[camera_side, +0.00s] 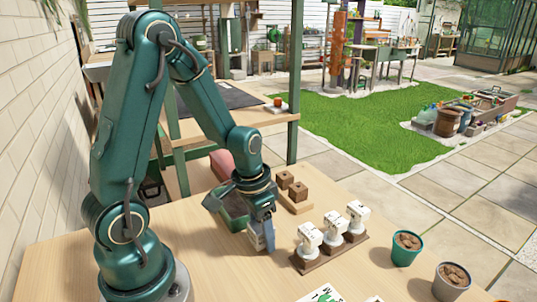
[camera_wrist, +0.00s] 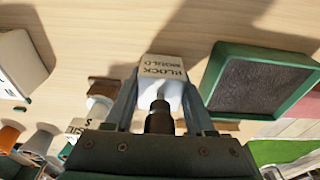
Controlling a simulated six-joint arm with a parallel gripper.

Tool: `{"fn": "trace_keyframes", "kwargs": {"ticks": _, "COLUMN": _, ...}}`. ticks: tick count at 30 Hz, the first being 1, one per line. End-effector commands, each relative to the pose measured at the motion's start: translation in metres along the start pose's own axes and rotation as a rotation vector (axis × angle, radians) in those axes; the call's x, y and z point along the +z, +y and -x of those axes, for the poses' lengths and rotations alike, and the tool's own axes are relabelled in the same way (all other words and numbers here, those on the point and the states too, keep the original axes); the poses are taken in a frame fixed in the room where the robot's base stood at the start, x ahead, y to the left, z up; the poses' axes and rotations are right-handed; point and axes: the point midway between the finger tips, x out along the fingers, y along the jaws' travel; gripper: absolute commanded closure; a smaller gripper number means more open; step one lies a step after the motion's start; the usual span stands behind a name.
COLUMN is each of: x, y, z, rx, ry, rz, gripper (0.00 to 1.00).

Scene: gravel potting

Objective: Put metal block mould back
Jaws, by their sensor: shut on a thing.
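My gripper (camera_wrist: 160,92) is shut on the block mould (camera_wrist: 164,66), a pale block marked "BLOCK MOULD" with a dark stem below the label in the wrist view. In the side view my gripper (camera_side: 262,236) is low over the table, between the green tray and the brown rack. There the mould is mostly hidden by the fingers, and I cannot tell whether it touches the table. The brown rack (camera_side: 310,266) holds three white labelled pieces (camera_side: 333,226) in a row, just right of my gripper. The green tray (camera_side: 235,222) also shows in the wrist view (camera_wrist: 212,72), with a dark surface inside.
A teal pot (camera_side: 405,250) and a grey pot (camera_side: 451,282) with brown chips stand at the right. Cards (camera_side: 333,295) lie at the front edge. Bare table lies in front of my gripper.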

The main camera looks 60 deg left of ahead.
Motion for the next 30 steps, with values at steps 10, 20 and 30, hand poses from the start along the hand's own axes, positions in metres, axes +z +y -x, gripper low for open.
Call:
{"fn": "trace_keyframes", "kwargs": {"ticks": 10, "x": 0.001, "y": 0.0, "z": -0.003, "rx": 0.0, "ry": 0.0, "rz": 0.0, "gripper": 1.0}}
{"fn": "trace_keyframes", "kwargs": {"ticks": 20, "x": 0.002, "y": 0.0, "z": -0.013, "rx": 0.0, "ry": -0.001, "rz": -0.001, "gripper": 1.0}}
{"fn": "trace_keyframes", "kwargs": {"ticks": 30, "x": 0.002, "y": 0.0, "z": -0.014, "rx": 0.0, "ry": -0.001, "rz": -0.003, "gripper": 0.15}}
